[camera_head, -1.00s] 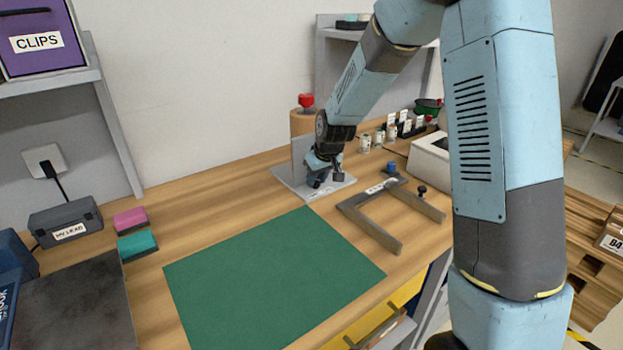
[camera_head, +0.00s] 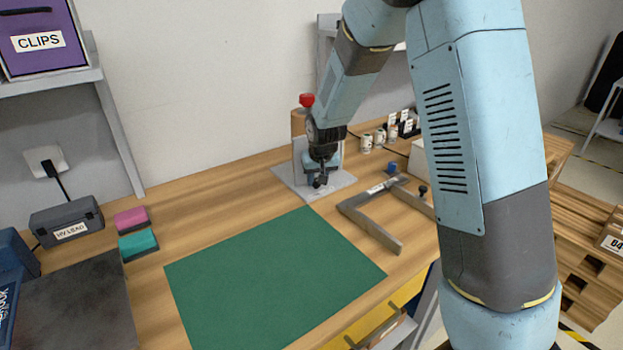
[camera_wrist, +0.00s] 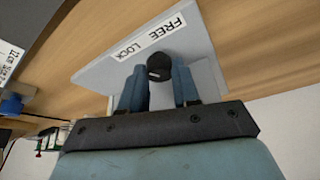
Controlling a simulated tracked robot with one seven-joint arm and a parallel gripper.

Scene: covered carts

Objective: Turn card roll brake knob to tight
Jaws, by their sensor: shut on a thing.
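A grey base plate (camera_head: 345,180) with an upright back stands on the wooden bench. In the wrist view the plate (camera_wrist: 95,75) bears a white label (camera_wrist: 150,38) reading FREE LOCK. A dark round knob (camera_wrist: 159,67) sits between the two blue fingers of my gripper (camera_wrist: 159,88), close to the label. My gripper (camera_head: 320,180) is shut on this knob and hides most of it in the head view. A brown roll (camera_head: 298,122) with a red knob (camera_head: 307,100) on top stands behind my gripper. No pointer or mark on the dark knob can be read.
A grey U-shaped frame (camera_head: 373,240) lies right of the plate, with a small blue piece (camera_head: 392,168) nearby. A green mat (camera_head: 270,275) in front is bare. Several small jars (camera_head: 372,138) stand behind to the right. Pink (camera_head: 131,219) and teal (camera_head: 138,244) blocks lie left.

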